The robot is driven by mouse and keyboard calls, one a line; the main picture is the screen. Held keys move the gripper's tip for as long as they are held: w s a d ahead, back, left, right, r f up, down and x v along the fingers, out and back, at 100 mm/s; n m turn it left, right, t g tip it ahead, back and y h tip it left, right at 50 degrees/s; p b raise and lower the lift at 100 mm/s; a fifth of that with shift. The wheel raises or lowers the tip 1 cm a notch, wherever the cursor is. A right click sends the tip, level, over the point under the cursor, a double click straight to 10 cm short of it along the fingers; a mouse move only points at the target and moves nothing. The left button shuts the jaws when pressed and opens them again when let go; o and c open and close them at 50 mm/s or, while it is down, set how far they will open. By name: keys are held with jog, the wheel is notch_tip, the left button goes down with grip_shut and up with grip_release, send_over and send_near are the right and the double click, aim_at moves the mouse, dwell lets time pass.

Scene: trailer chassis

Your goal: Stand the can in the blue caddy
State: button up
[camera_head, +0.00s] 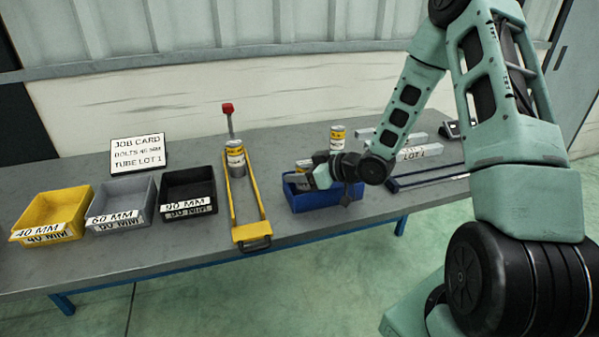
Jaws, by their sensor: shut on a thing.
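The blue caddy (318,203) sits on the bench right of the middle. My gripper (322,174) is over the caddy, reaching in from the right, low at its opening. It is shut on a can (322,179), of which only a small pale part shows; the wrist and fingers hide the rest. I cannot tell whether this can touches the caddy floor. Another can (337,138), yellow and white, stands upright behind my gripper. A similar can (236,158) stands in the yellow long tray to the left.
The yellow long tray (248,233) has a red-topped post (228,110). Yellow (50,215), grey (120,205) and black (188,195) bins stand left, a job card (138,153) behind them. Pale bars (430,174) and a dark blue frame (410,186) lie right.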

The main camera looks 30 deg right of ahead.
jog(key=o, duration=1.1)
jog(key=shift+o, duration=0.2)
jog(key=shift+r, duration=0.15)
jog(key=v, duration=1.2)
